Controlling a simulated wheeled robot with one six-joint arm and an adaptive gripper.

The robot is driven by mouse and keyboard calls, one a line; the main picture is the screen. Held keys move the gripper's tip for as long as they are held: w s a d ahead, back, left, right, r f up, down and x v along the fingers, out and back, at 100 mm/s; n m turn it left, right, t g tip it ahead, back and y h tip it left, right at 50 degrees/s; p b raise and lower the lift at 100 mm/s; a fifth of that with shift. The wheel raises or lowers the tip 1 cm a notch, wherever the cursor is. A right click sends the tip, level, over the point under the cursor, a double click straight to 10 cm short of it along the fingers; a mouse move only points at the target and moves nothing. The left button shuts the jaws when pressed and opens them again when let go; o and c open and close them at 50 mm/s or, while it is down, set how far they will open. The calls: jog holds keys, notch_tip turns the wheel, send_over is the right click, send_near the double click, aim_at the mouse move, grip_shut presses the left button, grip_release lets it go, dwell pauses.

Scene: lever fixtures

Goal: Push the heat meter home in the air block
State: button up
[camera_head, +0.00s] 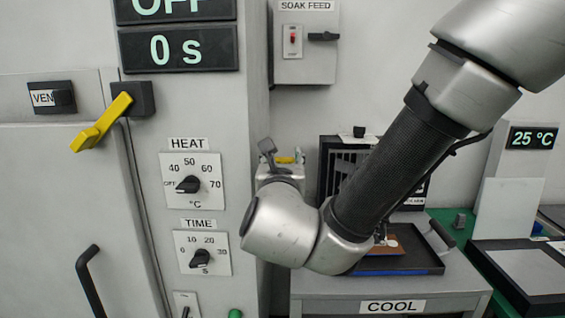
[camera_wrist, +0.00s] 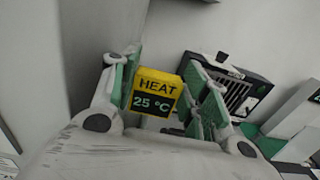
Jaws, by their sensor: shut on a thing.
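The heat meter (camera_wrist: 157,92) is a small yellow block with a black face reading HEAT and 25 °C. It sits between the green-padded fingers of my gripper (camera_wrist: 165,82) in the wrist view. My gripper is shut on it. In the head view my gripper (camera_head: 281,165) is mostly hidden behind my wrist, and only a sliver of yellow shows. A black block with vertical slots (camera_head: 333,158), possibly the air block, stands to the right, partly hidden by my arm. It also shows in the wrist view (camera_wrist: 240,92), beyond the right finger and apart from the meter.
A grey cabinet with a yellow lever (camera_head: 101,122) and HEAT and TIME dials (camera_head: 188,184) stands at left. A COOL-labelled stand (camera_head: 390,306) carries a dark tray (camera_head: 425,264). A SOAK FEED box (camera_head: 305,58) hangs behind. A 25 °C display (camera_head: 533,138) is at right.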

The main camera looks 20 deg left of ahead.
jog(key=shift+f, duration=2.5)
jog(key=o, duration=1.1)
jog(key=v, duration=1.2)
jog(key=shift+f, duration=0.1)
